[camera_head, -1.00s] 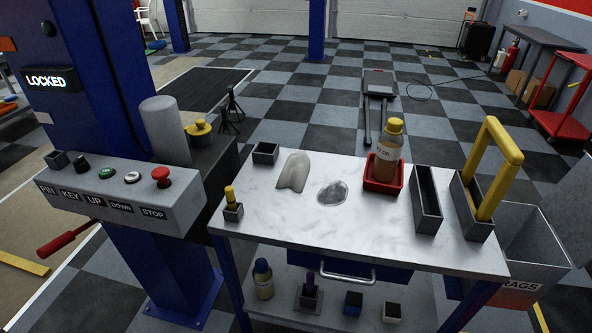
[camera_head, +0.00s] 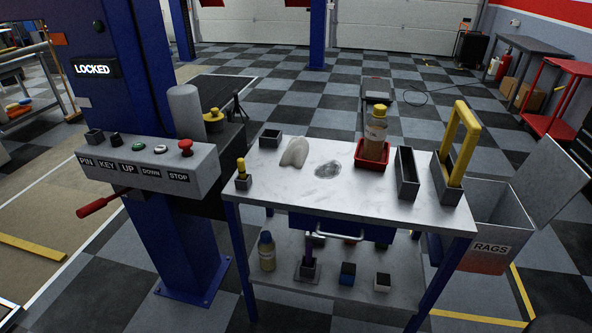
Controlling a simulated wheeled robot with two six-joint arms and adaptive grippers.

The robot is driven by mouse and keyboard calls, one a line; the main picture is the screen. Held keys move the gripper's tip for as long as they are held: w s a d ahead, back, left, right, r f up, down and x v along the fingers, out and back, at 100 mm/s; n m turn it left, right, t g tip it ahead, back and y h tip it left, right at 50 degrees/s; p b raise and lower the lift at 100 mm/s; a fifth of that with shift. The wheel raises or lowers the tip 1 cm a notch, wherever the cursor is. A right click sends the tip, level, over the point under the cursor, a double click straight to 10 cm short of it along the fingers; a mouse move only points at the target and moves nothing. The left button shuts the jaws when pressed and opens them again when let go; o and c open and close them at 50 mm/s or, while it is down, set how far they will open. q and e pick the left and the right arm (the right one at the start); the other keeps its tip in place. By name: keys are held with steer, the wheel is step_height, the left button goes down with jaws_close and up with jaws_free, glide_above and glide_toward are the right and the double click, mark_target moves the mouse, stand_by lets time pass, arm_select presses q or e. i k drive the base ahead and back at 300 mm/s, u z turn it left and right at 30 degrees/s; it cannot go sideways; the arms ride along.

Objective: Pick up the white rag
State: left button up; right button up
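The white rag (camera_head: 295,152) lies as a small, crumpled, off-white heap on the grey metal top of the cart (camera_head: 280,187), left of its middle. Neither of my grippers shows in the head view. Nothing touches or covers the rag from this side.
Around the rag stand an empty dark box (camera_head: 270,139), a yellow-topped pin in a holder (camera_head: 242,176), and a bottle (camera_head: 375,138) in a red tray (camera_head: 371,160). A control box (camera_head: 150,165) on a blue post is at left; a RAGS bin (camera_head: 487,245) is at right.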

mark_target(295, 154)
steer(key=z, duration=0.1)
steer(key=k, duration=0.5)
steer(key=u, duration=1)
steer(key=i, duration=1.65)
steer(key=z, duration=0.75)
